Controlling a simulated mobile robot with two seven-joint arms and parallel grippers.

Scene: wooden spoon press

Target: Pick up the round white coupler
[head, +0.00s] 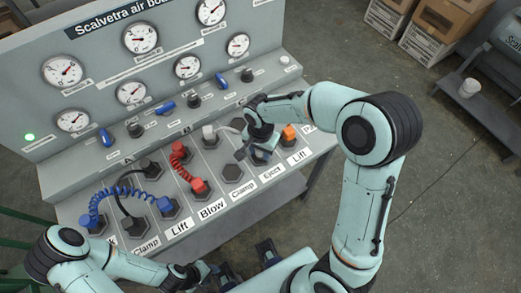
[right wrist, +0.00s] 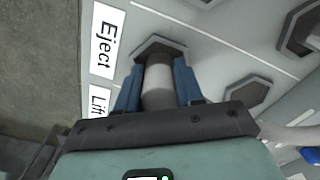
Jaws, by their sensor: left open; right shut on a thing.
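The round white coupler (right wrist: 158,88) is between the blue fingers of my right gripper (right wrist: 156,85) in the right wrist view. The gripper is shut on it. It stands in front of a dark hexagonal socket (right wrist: 160,46) beside the Eject label; I cannot tell whether it is seated in it. In the head view my right gripper (head: 258,153) is low over the panel, above the Eject label, and hides the coupler. My left gripper (head: 243,267) is at the bottom of the head view, apart from the panel, open.
The panel (head: 215,222) carries labelled sockets. Red coiled (head: 180,160) and blue coiled (head: 115,192) hoses are plugged in at the left. Another white fitting (head: 209,132) has a pale hose. Gauges line the upright board behind.

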